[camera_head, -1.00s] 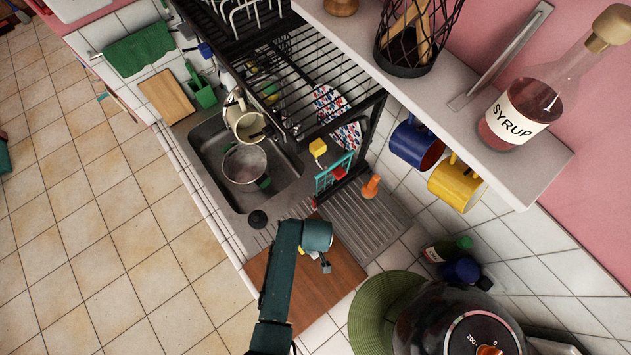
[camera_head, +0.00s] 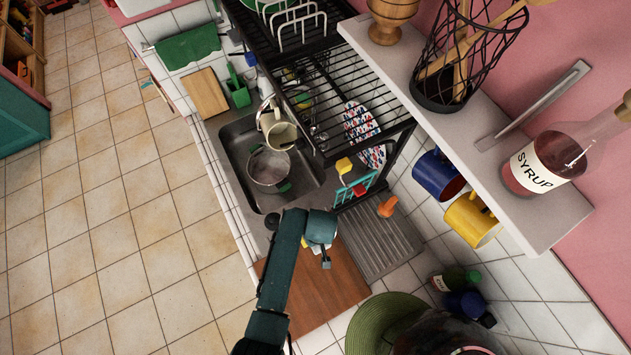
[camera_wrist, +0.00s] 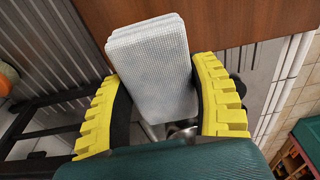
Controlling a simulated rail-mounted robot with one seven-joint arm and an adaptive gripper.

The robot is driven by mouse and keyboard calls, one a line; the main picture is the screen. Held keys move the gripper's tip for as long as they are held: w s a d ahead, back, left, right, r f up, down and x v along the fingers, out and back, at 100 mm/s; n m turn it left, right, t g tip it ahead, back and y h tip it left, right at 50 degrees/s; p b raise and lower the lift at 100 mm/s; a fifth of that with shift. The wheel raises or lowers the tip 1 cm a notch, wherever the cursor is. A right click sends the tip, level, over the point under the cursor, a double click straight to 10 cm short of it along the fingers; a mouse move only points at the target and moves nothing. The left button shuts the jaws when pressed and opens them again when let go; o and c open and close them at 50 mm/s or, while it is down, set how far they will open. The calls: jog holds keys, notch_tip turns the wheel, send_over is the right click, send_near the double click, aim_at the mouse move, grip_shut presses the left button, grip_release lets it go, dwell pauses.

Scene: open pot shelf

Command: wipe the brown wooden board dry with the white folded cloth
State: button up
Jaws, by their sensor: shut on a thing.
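The brown wooden board (camera_head: 335,288) lies on the counter beside the sink drainer, and its edge fills the top of the wrist view (camera_wrist: 235,18). My gripper (camera_head: 322,254) is at the board's drainer-side edge. In the wrist view its yellow-padded fingers (camera_wrist: 165,100) are shut on the white folded cloth (camera_wrist: 152,62). The cloth is a thick, layered pad; its far end overlaps the board in the picture. I cannot tell whether it touches the board. In the head view my arm hides part of the board and most of the cloth.
The sink (camera_head: 240,150) holds a pot (camera_head: 268,167). A black dish rack (camera_head: 345,120) stands behind it. The ribbed drainer (camera_head: 378,243) borders the board, with an orange item (camera_head: 387,206) on it. A green round mat (camera_head: 375,318) is close to the right.

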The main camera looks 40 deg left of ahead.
jog(key=shift+r+p, duration=1)
jog(key=shift+r, duration=0.4)
